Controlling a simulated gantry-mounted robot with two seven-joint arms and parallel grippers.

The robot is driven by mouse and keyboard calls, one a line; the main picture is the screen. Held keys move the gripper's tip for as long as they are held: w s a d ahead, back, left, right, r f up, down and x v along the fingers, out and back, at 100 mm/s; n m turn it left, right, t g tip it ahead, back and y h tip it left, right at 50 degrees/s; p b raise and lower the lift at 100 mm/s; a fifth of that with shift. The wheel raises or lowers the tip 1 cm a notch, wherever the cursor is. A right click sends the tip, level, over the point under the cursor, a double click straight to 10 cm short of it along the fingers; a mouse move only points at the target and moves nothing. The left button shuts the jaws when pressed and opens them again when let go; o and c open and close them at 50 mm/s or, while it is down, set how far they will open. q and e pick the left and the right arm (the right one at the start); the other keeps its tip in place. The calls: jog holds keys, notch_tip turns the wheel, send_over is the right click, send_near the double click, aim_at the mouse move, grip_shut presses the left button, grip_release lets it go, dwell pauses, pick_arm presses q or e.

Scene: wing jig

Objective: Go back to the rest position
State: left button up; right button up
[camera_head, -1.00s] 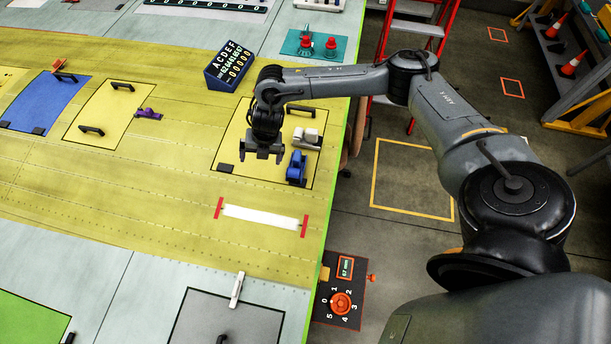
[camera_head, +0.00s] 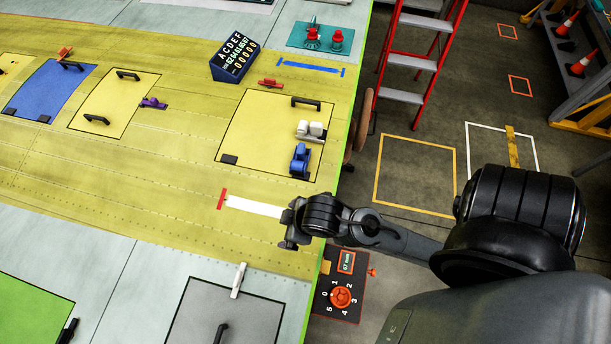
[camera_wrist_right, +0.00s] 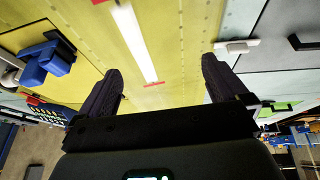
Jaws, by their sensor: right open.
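My right gripper (camera_head: 290,228) is low over the right edge of the wing, beside the right end of the white strip (camera_head: 255,207), whose right end it hides. The right wrist view shows its two dark fingers spread apart with nothing between them (camera_wrist_right: 160,75). The white strip also shows in that view (camera_wrist_right: 135,42), running between the fingers, with a red mark at its end. The forearm reaches in from the right. My left gripper is in neither view.
A yellow panel (camera_head: 255,135) bears a blue clamp (camera_head: 299,160) and a white clamp (camera_head: 311,130). A control box with a red knob (camera_head: 341,298) sits just below the arm. A red stepladder (camera_head: 415,60) stands beyond the wing edge.

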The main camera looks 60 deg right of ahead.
jog(key=shift+m+g, duration=0.6)
jog(key=shift+m, duration=0.3)
jog(key=s, duration=0.1)
jog(key=s+d, duration=0.2)
jog(key=shift+s+d+f, duration=0.2)
jog(key=shift+s+f, duration=0.05)
jog(key=shift+s, duration=0.1)
